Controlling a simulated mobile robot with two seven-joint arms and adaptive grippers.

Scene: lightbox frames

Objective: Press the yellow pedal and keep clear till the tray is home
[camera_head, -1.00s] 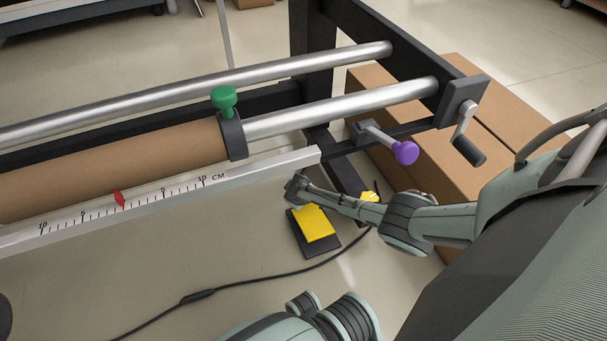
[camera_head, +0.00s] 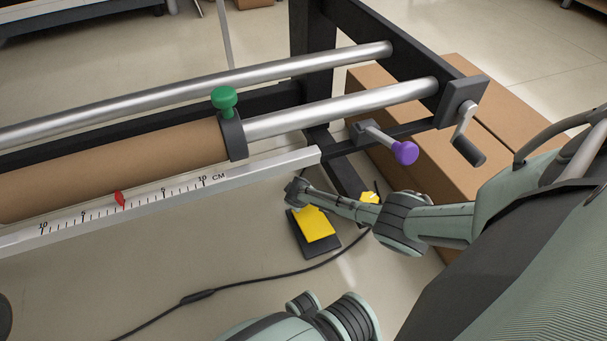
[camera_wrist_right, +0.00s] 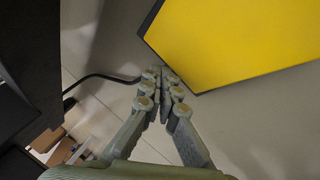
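The yellow pedal (camera_head: 317,226) sits on a dark base on the floor, below the end of the ruled rail. My right gripper (camera_head: 297,190) is over the pedal's far edge in the head view and covers part of it. In the right wrist view the yellow pedal (camera_wrist_right: 240,40) fills the upper right, and the right gripper's fingertips (camera_wrist_right: 163,78) are together with nothing between them, beside the pedal's dark edge. I cannot tell whether they touch it. I see no clear tray.
A frame holds a brown roll (camera_head: 110,160), metal bars and a ruled rail (camera_head: 260,168) with a red pointer (camera_head: 119,199). A purple knob (camera_head: 405,152) and a crank (camera_head: 466,135) stick out near my right arm. Cardboard boxes (camera_head: 520,105) stand behind. A cable (camera_head: 250,284) crosses the floor.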

